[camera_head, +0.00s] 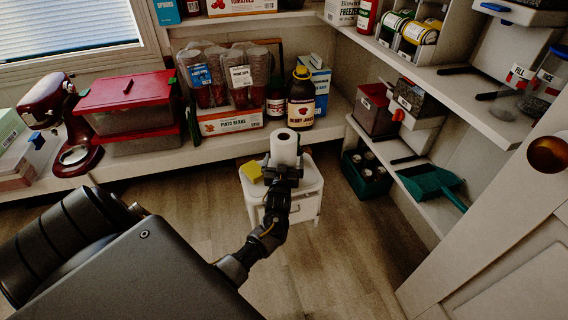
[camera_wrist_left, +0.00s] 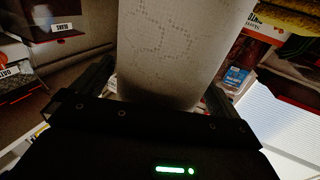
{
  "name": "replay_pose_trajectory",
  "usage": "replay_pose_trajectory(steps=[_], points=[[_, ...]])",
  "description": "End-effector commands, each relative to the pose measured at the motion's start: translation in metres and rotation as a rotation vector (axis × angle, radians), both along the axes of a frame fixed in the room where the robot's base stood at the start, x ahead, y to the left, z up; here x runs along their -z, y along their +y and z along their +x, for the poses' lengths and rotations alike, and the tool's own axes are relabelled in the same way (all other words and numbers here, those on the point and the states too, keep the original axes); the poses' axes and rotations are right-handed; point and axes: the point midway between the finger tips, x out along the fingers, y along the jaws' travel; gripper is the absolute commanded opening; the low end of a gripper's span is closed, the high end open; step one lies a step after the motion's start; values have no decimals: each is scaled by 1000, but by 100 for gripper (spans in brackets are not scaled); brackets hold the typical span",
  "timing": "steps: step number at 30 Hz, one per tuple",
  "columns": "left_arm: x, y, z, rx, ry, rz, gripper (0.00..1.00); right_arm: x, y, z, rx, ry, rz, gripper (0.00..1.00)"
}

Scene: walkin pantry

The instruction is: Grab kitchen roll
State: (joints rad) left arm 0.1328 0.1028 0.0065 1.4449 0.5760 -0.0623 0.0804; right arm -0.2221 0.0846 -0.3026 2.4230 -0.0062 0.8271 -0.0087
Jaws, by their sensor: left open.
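The white kitchen roll (camera_head: 285,148) stands upright on a small white stool (camera_head: 310,188) in the middle of the head view. In the left wrist view the roll (camera_wrist_left: 180,45) fills the upper middle, with its embossed paper close to the camera. My left gripper (camera_head: 283,171) is at the near side of the roll, low on it. Its jaws are open, and in the wrist view the two fingers (camera_wrist_left: 160,85) lie on either side of the roll. Whether they touch it is not clear. My right gripper is not in view.
A yellow sponge-like block (camera_head: 251,172) lies on the stool left of the roll. Shelves behind hold a red-lidded bin (camera_head: 125,103), a dark bottle (camera_head: 301,100) and several packages. A green crate (camera_head: 366,174) stands on the floor to the right. The wooden floor (camera_head: 350,250) in front is clear.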

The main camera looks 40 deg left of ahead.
Motion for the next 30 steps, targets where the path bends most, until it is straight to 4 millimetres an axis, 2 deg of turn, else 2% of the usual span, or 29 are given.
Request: replay_pose_trajectory(steps=[2,12,23,25,29,30], points=[[0,0,0,0,0,0,97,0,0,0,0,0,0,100],[0,0,-1,0,0,0,53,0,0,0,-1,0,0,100],[-7,0,0,0,-1,0,52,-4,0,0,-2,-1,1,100],[-14,0,0,0,-2,0,52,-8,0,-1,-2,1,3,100],[-39,0,0,0,-4,0,52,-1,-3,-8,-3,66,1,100],[-46,1,-8,-1,-2,1,52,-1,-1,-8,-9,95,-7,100]])
